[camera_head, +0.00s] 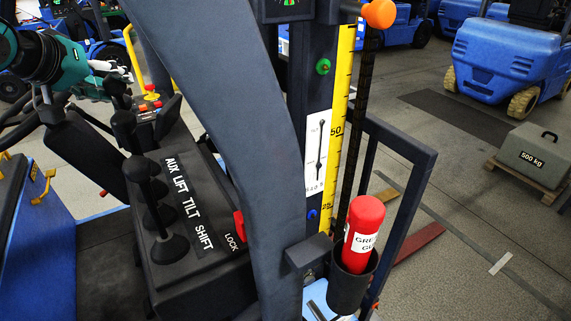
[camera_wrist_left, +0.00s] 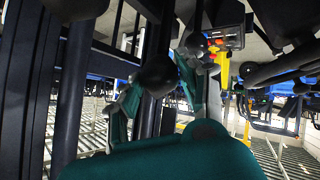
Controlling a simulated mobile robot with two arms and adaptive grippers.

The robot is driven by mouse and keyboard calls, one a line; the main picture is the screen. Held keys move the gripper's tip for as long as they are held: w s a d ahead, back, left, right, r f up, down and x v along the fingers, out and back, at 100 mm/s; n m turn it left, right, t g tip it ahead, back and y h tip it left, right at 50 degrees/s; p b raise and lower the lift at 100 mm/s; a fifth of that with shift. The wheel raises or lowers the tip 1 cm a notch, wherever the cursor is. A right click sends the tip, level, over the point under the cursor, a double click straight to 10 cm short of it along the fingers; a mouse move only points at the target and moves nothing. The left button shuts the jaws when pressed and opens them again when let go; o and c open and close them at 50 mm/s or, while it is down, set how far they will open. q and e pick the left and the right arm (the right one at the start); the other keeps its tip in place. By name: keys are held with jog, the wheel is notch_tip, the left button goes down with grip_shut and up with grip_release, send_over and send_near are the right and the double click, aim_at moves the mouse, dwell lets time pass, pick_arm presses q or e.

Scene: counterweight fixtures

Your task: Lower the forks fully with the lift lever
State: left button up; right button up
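The lever console (camera_head: 200,270) carries a row of black-knobbed levers beside the labels AUX, LIFT (camera_head: 180,184), TILT and SHIFT. The nearest knob (camera_head: 135,168) is in clear view. The far levers overlap near my gripper, so I cannot pick out the lift lever for certain. My left gripper (camera_head: 112,72), teal, is at the far end of the row. In the left wrist view its fingers (camera_wrist_left: 158,98) stand apart with a black knob (camera_wrist_left: 158,75) between them; contact is unclear. The forks are not clearly identifiable. My right gripper is not in view.
A dark pillar stands right of the console, close to a red LOCK part (camera_head: 239,225). Beyond it are a yellow height scale (camera_head: 338,120), an orange ball (camera_head: 379,13) and a red cylinder (camera_head: 364,222) in a holder. A 500 kg weight (camera_head: 535,155) sits on a pallet.

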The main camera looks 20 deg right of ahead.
pick_arm(q)
jog(key=o, duration=0.5)
jog(key=shift+a+r, duration=0.1)
jog(key=shift+c, duration=0.2)
jog(key=v, duration=1)
